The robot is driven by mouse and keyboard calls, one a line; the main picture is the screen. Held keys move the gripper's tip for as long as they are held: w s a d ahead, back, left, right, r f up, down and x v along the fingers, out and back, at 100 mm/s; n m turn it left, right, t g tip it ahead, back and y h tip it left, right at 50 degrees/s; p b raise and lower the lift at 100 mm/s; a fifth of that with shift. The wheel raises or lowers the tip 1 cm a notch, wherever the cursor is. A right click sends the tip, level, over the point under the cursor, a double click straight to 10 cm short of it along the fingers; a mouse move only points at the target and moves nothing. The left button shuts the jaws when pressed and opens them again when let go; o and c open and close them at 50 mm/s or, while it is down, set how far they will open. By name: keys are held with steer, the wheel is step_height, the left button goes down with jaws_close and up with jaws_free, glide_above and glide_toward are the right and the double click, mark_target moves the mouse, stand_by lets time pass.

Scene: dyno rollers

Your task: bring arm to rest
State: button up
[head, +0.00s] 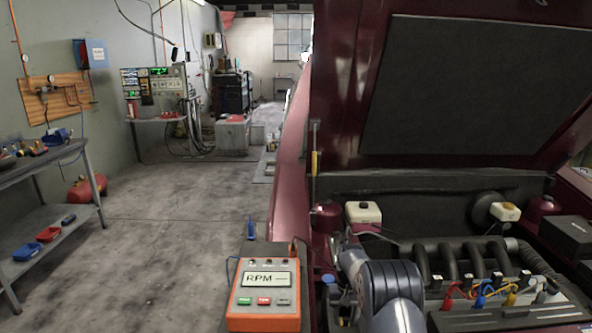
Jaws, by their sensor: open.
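Part of my arm (388,285) shows in the head view at the bottom, right of centre. Its grey and pale links are over the left side of the open engine bay. Coloured clips in red, blue and yellow sit on the engine (480,252) to the right of my arm.
The raised dark red hood (345,90) stands above the engine bay. A white-capped reservoir (363,212) is just behind my arm. A grey shelf bench (50,222) with tools stands at the far left. The concrete floor (165,240) between is mostly clear.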

steer(key=shift+s+f, duration=0.1)
steer(key=shift+f, duration=0.3)
steer(key=shift+r, duration=0.1)
steer(key=shift+r, duration=0.1)
